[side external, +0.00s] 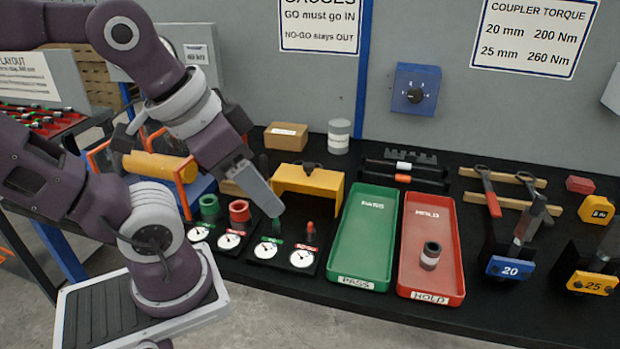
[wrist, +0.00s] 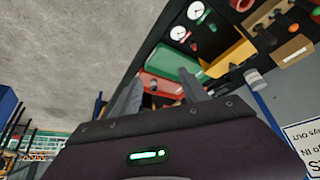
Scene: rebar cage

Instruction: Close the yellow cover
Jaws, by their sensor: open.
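The yellow cover (side external: 312,183) is behind the pair of small gauge dials in the side external view. It has a broad face with a dark knob at its back edge and short sides. It looks raised off the dials, but its exact angle is hard to tell. It also shows in the wrist view (wrist: 230,58), upper right of centre. My gripper (side external: 270,205) is left of the cover, overlapping its left edge in the picture; contact cannot be told. In the wrist view its two fingers (wrist: 160,93) are apart with nothing between them.
Two dials (side external: 285,255) with green and red pins lie in front of the cover. A green tray (side external: 341,275) and a red tray (side external: 408,285) holding a dark coupler stand to the right. Orange frames with a yellow cylinder (side external: 155,166) are left. A cardboard box (side external: 286,137) is behind.

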